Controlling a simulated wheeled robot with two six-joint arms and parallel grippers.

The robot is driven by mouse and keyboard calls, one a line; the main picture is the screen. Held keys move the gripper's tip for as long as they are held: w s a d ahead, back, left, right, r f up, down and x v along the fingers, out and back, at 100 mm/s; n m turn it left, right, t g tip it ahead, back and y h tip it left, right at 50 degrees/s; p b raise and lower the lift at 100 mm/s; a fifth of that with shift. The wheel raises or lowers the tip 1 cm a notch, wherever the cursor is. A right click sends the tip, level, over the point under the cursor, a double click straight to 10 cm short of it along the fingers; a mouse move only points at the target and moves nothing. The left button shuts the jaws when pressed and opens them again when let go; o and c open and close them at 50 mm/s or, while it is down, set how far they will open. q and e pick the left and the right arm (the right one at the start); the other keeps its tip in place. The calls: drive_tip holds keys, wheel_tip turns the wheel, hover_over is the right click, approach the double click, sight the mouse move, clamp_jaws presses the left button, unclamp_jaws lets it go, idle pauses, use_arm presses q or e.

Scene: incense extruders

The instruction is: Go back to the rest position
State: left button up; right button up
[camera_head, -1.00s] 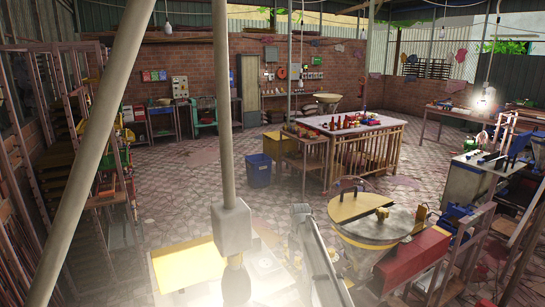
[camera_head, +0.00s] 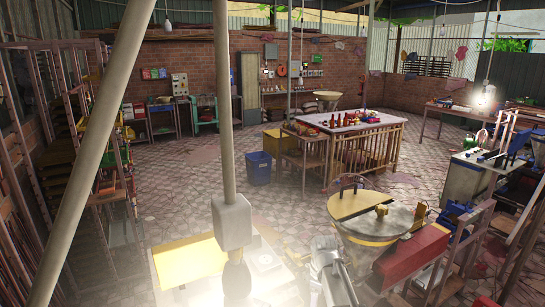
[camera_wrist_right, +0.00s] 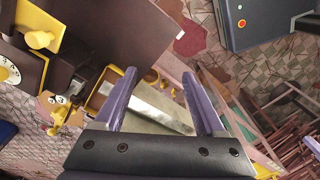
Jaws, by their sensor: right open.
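My right gripper (camera_wrist_right: 159,76) shows in the right wrist view with its two purple fingers apart. Between the fingers I see a pale metal surface (camera_wrist_right: 160,108) with a yellow edge, and nothing is held. My left gripper is not in view.
A red box-like machine part (camera_head: 412,256) stands right of the hopper. A yellow-topped surface (camera_head: 190,260) is at lower left under bright glare. A blue bin (camera_head: 258,168) stands before the table with bottles (camera_head: 390,122). The tiled floor at centre-left is clear.

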drive_tip(key=s+d+m, duration=0.3)
drive_tip(key=s+m, duration=0.9)
drive_tip(key=s, duration=0.6)
drive_tip(key=s+a+f+n+h+b, duration=0.1)
drive_tip(key=s+a+n, duration=0.2)
drive_tip(key=a, duration=0.8)
drive_tip(key=shift+s+a+f+n+g, duration=0.2)
drive_tip(key=shift+s+n+g, duration=0.1)
drive_tip(key=shift+s, duration=0.6)
